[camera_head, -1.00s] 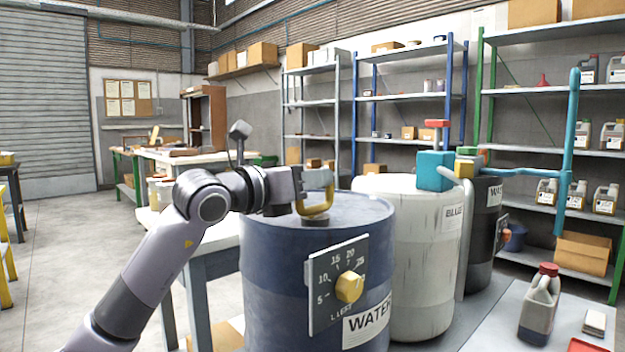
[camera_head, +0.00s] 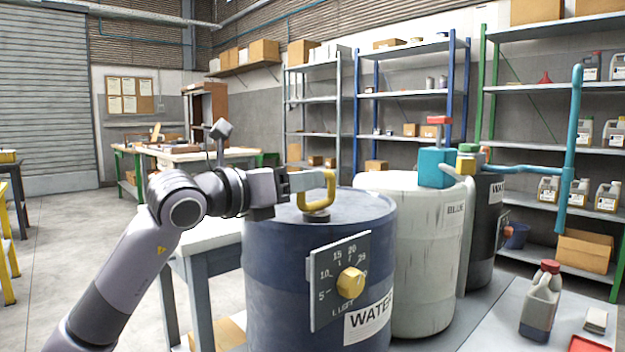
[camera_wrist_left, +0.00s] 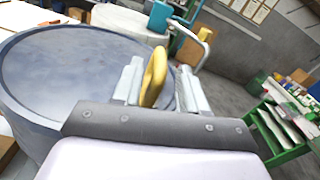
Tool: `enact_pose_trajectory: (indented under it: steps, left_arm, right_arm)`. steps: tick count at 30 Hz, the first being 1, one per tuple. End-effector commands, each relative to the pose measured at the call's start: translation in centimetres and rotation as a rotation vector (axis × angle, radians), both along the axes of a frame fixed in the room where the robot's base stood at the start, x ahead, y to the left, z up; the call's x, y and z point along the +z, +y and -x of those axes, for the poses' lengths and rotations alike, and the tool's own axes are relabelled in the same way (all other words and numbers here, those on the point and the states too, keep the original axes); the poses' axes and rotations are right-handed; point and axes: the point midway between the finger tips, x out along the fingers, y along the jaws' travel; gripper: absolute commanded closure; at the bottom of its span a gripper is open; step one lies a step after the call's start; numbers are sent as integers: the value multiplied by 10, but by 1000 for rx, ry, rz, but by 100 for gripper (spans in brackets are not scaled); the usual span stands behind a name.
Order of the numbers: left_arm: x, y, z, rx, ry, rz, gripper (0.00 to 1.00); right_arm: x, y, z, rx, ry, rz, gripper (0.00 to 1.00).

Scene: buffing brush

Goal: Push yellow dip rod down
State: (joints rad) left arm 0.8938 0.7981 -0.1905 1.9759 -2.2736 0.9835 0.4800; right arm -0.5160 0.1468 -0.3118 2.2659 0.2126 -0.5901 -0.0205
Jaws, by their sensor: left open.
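The yellow dip rod (camera_head: 331,190) has a loop-shaped handle. It stands on a dark round base on top of the blue water drum (camera_head: 275,260). My left gripper (camera_head: 305,182) is level with the handle, at its left side. In the left wrist view the yellow handle (camera_wrist_left: 152,78) shows between the two spread fingers of my left gripper (camera_wrist_left: 160,80). The jaws are open, with a gap visible beside the handle. Whether a finger touches the handle cannot be told. My right gripper is in neither view.
A yellow dial (camera_head: 351,283) sits on a numbered plate on the drum's front. A white drum (camera_head: 405,260) stands right beside it, with a teal pump block (camera_head: 437,168) above. A jug (camera_head: 541,303) stands on the table at right. Floor at left is free.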

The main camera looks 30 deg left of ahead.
Motion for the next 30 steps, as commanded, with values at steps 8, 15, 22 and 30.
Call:
enact_pose_trajectory:
  steps: [8,15,22,30]
  left_arm:
    - [-1,9,30,-2,2,-2,58]
    - [-1,10,34,-3,3,-1,58]
    - [-1,10,33,-3,2,-1,58]
    - [-1,10,33,-2,1,-1,58]
  right_arm:
    - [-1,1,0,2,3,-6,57]
    - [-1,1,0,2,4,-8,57]
    - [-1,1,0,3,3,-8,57]
    - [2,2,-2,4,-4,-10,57]
